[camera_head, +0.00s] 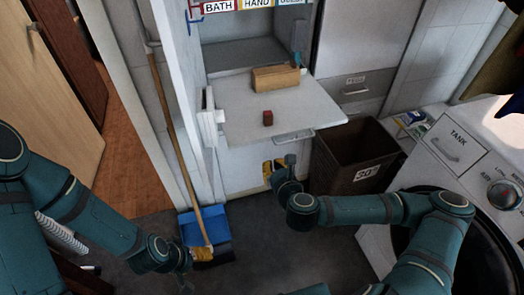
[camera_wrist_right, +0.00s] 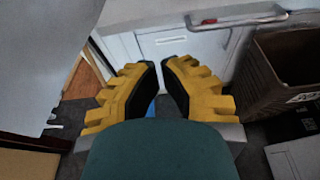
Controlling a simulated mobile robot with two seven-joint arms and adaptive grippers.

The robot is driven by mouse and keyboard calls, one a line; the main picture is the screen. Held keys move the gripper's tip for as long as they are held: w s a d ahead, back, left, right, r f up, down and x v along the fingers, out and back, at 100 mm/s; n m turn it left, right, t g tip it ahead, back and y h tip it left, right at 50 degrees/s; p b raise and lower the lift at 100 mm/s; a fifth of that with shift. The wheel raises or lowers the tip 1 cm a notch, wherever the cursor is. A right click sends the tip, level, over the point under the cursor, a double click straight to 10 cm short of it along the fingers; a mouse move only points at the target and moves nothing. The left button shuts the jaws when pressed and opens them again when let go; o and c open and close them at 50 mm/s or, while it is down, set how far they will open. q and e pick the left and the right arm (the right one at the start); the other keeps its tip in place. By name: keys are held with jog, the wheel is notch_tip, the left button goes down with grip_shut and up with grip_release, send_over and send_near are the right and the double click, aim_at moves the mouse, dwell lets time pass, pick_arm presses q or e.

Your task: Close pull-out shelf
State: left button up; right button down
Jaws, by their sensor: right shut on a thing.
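The white pull-out shelf (camera_head: 235,122) sticks out from the cabinet in the head view. A tan wooden block (camera_head: 276,79) and a small dark red block (camera_head: 268,118) stand on it. My right gripper (camera_head: 274,167) is below the shelf's front edge, its yellow fingers in front of the white cabinet front. In the right wrist view, my right gripper (camera_wrist_right: 160,82) has its fingers close together. What lies between them is not clear. My left gripper (camera_head: 186,262) is low at the left, by the blue dustpan, its fingers hard to make out.
A brown bin (camera_head: 340,165) stands right of the shelf, and a white washing machine (camera_head: 432,142) beyond it. A broom (camera_head: 170,105) leans at the left above the blue dustpan (camera_head: 190,228). A light metal handle (camera_head: 293,136) sits under the shelf.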

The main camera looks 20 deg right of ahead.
aim_at(260, 141)
pick_arm(q)
jog(key=shift+w+f+b, duration=0.2)
jog(key=shift+f+b, duration=0.6)
jog(key=shift+f, duration=0.25)
pick_arm(e)
jog(key=shift+r+x, duration=0.2)
jog(key=shift+x, duration=1.7)
jog(key=shift+r+x, duration=0.15)
jog(key=shift+x, duration=1.7)
jog(key=shift+r+x, duration=0.2)
jog(key=shift+x, duration=1.7)
jog(key=shift+w, duration=0.3)
